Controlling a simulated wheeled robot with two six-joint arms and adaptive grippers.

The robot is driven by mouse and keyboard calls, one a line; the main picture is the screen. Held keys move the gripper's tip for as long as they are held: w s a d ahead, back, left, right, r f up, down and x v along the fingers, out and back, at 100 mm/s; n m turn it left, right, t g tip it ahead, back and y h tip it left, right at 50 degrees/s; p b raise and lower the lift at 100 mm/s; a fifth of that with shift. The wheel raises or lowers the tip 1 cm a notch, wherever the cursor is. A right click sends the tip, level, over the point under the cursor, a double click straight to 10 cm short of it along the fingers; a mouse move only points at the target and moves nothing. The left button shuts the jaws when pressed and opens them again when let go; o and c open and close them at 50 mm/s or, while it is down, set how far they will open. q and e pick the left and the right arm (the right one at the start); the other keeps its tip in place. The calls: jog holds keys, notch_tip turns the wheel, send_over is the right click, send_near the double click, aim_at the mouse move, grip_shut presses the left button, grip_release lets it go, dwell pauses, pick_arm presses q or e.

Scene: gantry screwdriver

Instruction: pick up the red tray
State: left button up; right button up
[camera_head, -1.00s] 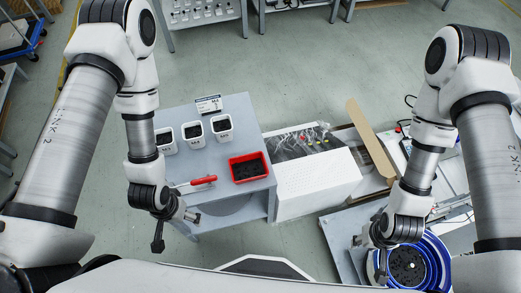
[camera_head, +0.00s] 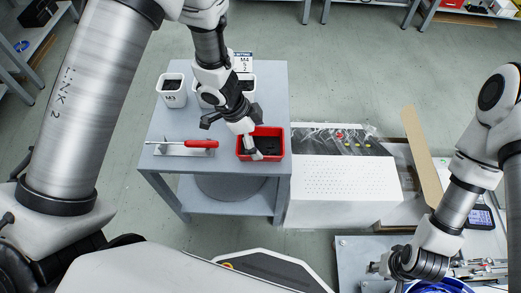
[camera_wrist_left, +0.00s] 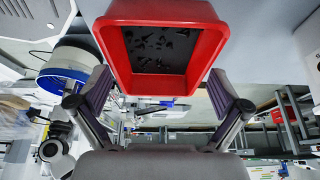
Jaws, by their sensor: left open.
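The red tray (camera_head: 274,157) sits on the grey table, near its right edge, and holds small black parts. My left gripper (camera_head: 251,147) is at the tray, coming from the back, and covers part of its left side. In the left wrist view the red tray (camera_wrist_left: 160,12) stands in front of my open left gripper (camera_wrist_left: 160,82), with one finger on each side. I cannot tell whether the fingers touch it. My right gripper (camera_head: 378,267) is far from the tray at the lower right, and its fingers are unclear.
A red-handled screwdriver (camera_head: 200,144) lies on a holder left of the tray. A white perforated box (camera_head: 335,180) is right of the grey table (camera_head: 160,128).

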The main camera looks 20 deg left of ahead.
aim_at(261, 145)
pick_arm(q)
jog(key=shift+x, duration=1.05)
jog(key=shift+a, duration=0.1)
jog(key=shift+f, duration=0.25)
jog(key=c, duration=1)
